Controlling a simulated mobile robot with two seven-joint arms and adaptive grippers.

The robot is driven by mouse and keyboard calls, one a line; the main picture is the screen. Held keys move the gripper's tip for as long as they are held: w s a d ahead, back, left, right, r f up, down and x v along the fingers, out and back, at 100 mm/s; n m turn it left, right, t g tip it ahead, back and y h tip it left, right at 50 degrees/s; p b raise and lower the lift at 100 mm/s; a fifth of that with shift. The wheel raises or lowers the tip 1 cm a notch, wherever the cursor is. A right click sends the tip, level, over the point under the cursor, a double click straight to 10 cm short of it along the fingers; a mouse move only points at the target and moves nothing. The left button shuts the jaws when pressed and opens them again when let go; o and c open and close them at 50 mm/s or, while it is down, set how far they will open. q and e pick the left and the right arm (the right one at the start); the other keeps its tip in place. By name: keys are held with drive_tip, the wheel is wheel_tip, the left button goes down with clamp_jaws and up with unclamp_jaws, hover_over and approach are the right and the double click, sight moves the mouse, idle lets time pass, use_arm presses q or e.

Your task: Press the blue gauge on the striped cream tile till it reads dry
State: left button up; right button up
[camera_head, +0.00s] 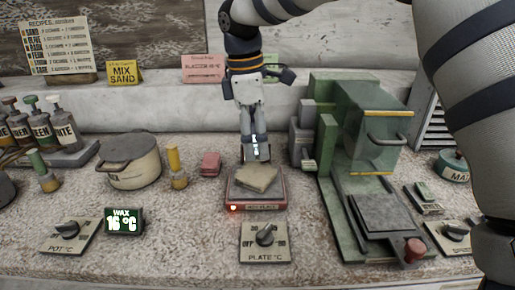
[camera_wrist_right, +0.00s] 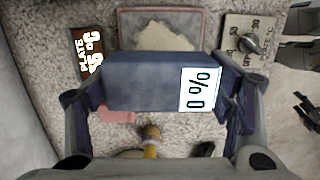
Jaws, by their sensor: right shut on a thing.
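The cream tile (camera_head: 258,178) lies askew on the red-edged hot plate (camera_head: 284,201); its stripes are too small to make out in the head view. My right gripper (camera_head: 255,151) points down just behind the tile. It is shut on the blue gauge, which fills the middle of the right wrist view (camera_wrist_right: 143,82). The gauge's white display (camera_wrist_right: 199,90) reads 0 %. It hides part of the plate (camera_wrist_right: 205,25) there. I cannot tell whether the gauge touches the tile.
The plate dial (camera_head: 265,238) stands in front of the hot plate. A green press (camera_head: 345,150) rises close on the right. A pink block (camera_head: 211,164), yellow-topped bottle (camera_head: 174,165) and cream pot (camera_head: 130,165) stand on the left. A wax display (camera_head: 123,221) reads 16 °C.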

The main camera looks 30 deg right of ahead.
drive_tip(key=shift+r, duration=0.8)
idle(0.7)
